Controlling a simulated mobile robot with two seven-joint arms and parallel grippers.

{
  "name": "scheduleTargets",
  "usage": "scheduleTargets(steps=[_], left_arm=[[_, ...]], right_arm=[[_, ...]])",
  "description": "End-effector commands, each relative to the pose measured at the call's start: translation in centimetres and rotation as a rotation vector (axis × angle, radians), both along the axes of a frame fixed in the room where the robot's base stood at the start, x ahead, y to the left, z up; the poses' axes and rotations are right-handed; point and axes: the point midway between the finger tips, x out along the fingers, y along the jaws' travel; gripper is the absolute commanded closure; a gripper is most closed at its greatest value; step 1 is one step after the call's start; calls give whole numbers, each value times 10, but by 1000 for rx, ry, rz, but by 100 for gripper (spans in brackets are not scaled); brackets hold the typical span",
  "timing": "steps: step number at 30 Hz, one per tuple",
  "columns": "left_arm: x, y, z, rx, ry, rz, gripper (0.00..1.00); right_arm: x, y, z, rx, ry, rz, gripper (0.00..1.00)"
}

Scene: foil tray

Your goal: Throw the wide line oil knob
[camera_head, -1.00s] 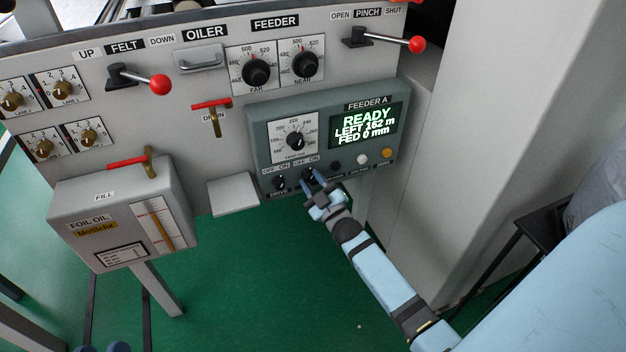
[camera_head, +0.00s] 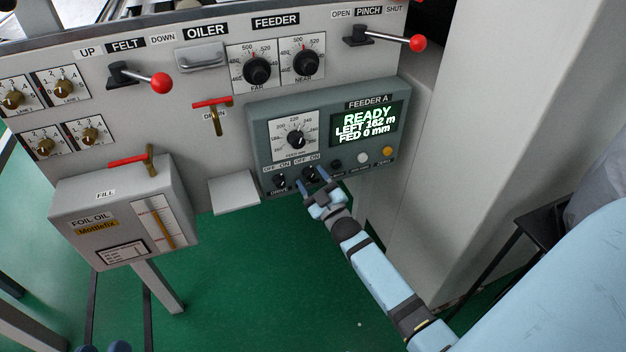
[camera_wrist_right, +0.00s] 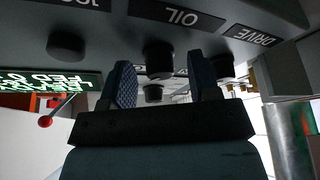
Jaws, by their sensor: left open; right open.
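The dark oil knob (camera_head: 310,174) sits under an OFF/ON label on the lower edge of the Feeder A box (camera_head: 262,150). My right gripper (camera_head: 314,178) is open in front of it, one finger on each side. In the right wrist view the oil knob (camera_wrist_right: 158,58) shows under the OIL label, between the spread fingers of the gripper (camera_wrist_right: 163,82). I cannot tell whether the fingers touch it. One finger stands between it and the drive knob (camera_wrist_right: 223,66).
The drive knob (camera_head: 279,181) is close on the left. A dark button (camera_head: 336,164), a white button (camera_head: 362,158) and an orange button (camera_head: 387,152) line the right. The screen (camera_head: 366,124) reads READY. A grey foil oil box (camera_head: 75,205) juts out at left.

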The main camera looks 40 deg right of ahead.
Motion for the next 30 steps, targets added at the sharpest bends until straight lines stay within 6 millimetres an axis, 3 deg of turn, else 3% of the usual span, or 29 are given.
scheduleTargets(steps=[7, 12, 21, 30], left_arm=[[0, 0, 2, 9, 5, 0, 57], [3, 6, -3, 39, 45, 16, 57], [-1, 14, -34, 94, 161, 42, 57], [-3, 16, -45, 119, 197, 44, 57]], right_arm=[[-13, 1, -5, 0, 3, -1, 44], [-47, 2, -16, 0, 4, 0, 44], [-107, 4, -37, 0, 3, -1, 44], [-130, 5, -46, 0, -1, 0, 44]])
